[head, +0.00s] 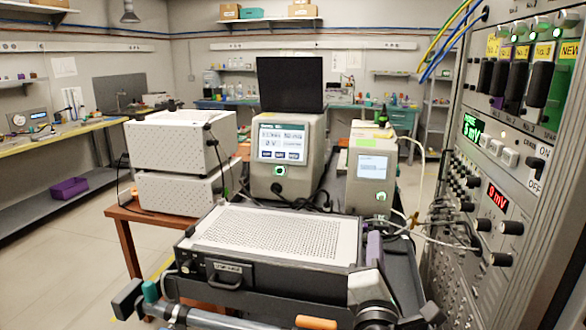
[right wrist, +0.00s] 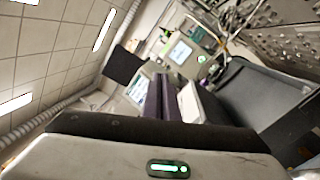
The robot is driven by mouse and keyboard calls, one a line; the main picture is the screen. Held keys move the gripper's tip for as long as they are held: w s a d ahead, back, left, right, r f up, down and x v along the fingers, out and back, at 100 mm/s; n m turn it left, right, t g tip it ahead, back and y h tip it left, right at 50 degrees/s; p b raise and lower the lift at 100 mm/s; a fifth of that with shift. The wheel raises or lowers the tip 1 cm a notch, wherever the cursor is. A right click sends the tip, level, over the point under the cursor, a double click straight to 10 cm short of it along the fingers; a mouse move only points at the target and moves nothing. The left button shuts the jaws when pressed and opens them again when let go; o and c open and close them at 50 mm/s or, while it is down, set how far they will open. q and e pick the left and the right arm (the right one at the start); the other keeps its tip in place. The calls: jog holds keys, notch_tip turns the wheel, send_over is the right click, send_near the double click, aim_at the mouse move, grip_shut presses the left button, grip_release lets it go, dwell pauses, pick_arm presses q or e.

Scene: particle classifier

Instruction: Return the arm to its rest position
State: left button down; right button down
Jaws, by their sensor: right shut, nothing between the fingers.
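My right arm comes in at the bottom right of the head view. Its gripper (head: 374,246) points up and away from me, just right of the perforated-top instrument (head: 275,237). The purple-grey fingers are shut with nothing between them. In the right wrist view the two dark purple fingers (right wrist: 162,92) stand side by side, pressed together. I cannot tell whether the gripper touches the instrument's side. My left gripper does not show in either view.
A tall rack panel (head: 510,160) with knobs and cables stands close on the right. A grey screen unit (head: 288,190), a smaller screen unit (head: 372,178) and stacked white boxes (head: 180,142) stand behind the instrument. Open floor (head: 60,262) lies at the left.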

jog(key=s+a+f+g+y, duration=0.2)
jog(key=s+a+f+y, duration=0.4)
jog(key=f, duration=0.5)
jog(key=s+a+f+g+y, duration=0.3)
jog(key=s+a+f+y, duration=0.1)
jog(key=s+a+f, duration=0.5)
jog(key=s+d+f+m+g+h+p, duration=0.1)
jog(key=s+d+f+m+g+h, duration=0.2)
jog(key=s+d+f+m, duration=1.2)
notch_tip(320, 180, down, 3)
jog(key=s+m+g, duration=0.2)
jog(key=m, duration=0.2)
jog(key=shift+s+d+g+p, duration=0.35)
jog(key=shift+g+p, duration=0.05)
jog(key=shift+h, duration=0.3)
